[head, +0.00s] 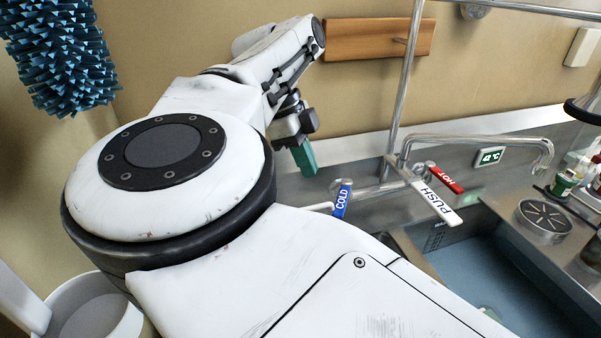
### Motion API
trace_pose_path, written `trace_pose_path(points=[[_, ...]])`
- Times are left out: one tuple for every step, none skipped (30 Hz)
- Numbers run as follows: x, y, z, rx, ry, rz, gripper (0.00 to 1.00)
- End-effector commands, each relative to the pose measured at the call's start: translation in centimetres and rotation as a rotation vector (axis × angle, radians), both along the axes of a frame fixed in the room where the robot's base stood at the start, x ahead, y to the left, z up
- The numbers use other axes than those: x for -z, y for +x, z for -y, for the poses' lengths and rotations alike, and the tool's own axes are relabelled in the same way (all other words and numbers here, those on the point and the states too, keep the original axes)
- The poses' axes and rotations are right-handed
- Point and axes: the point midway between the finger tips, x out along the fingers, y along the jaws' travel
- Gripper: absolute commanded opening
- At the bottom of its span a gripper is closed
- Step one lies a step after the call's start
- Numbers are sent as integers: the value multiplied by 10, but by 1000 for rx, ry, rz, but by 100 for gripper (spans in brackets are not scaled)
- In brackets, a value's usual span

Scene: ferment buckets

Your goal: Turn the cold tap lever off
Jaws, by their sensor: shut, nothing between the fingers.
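The cold tap lever (342,200) is a blue handle marked COLD, at the middle of the head view, on the metal pipework by the back wall. My gripper (306,160) has teal fingers that look shut and empty. In the picture it is just left of the cold lever and above it, with a visible gap between them. My white arm covers much of the left and lower middle of the view. The lever's lower end is close to the edge of my arm in the picture.
A red HOT lever (446,179) and a white PUSH lever (436,201) sit right of the cold one. A round drain-like fitting (545,217) and bottles (563,183) are at right.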

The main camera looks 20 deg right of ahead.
Motion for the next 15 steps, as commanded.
trace_pose_path(points=[[6,-2,2,2,-1,-2,0],[10,-4,3,3,-1,-3,0],[17,-5,6,3,-3,-3,0],[21,-6,7,2,-2,-4,0],[26,-7,9,2,-1,-4,0],[34,-9,11,2,-2,-4,0],[38,-11,13,2,-2,-4,0],[43,-12,14,2,-2,-4,0],[49,-13,16,3,-2,-4,0],[54,-14,18,3,-3,-3,0],[58,-15,20,1,-3,-3,0],[63,-16,21,2,-2,-3,0],[66,-17,22,2,-2,-3,0],[70,-17,23,2,-2,-3,0],[73,-18,24,0,-1,-2,0]])
